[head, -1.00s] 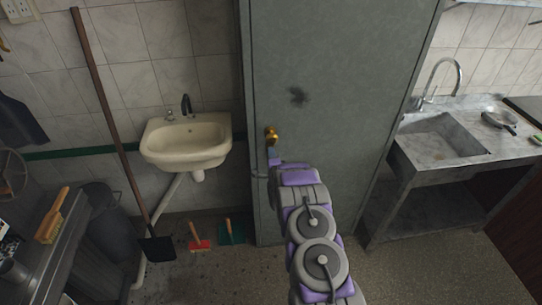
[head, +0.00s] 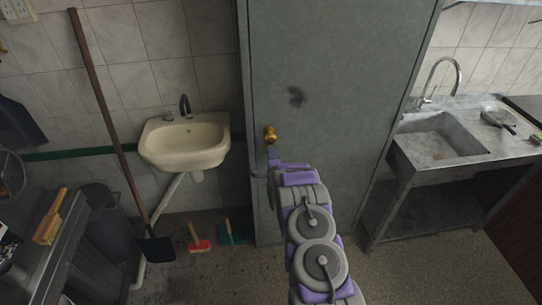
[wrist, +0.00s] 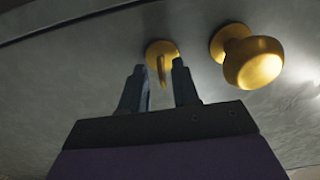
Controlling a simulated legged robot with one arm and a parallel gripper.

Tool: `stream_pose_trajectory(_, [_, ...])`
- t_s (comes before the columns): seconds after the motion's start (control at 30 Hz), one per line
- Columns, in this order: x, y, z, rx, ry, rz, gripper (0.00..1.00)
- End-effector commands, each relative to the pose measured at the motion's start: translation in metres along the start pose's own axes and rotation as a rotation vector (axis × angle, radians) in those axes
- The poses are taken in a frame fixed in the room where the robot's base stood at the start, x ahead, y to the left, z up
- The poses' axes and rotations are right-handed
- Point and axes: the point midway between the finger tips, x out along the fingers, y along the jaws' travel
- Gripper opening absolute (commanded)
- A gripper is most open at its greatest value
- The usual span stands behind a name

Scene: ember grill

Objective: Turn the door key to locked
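The grey door (head: 330,110) stands upright in front of me, with a brass knob (head: 270,134) near its left edge. In the wrist view the knob (wrist: 252,60) is right of a brass key (wrist: 161,68) on a round brass plate. The key's bow looks upright and thin, edge-on to the camera. My gripper (wrist: 160,78) has one finger on each side of the key, with visible gaps, so it looks open around it. Whether the fingertips touch the key or plate I cannot tell. In the head view my gripper (head: 272,155) is just below the knob; the key is hidden there.
A white washbasin (head: 185,142) is on the tiled wall left of the door. A long-handled shovel (head: 120,140) leans beside it, and two small brushes lie on the floor. Floor in front is clear.

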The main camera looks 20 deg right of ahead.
Motion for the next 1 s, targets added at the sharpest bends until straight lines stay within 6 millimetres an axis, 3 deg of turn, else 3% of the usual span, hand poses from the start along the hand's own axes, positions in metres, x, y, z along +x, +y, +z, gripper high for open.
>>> stream_pose_trajectory(0.37, [-0.012, 0.0, 0.001, -0.001, -0.002, 0.001, 0.31])
stream_pose_trajectory(1.0, [-0.106, 0.001, -0.001, 0.0, -0.001, 0.002, 0.31])
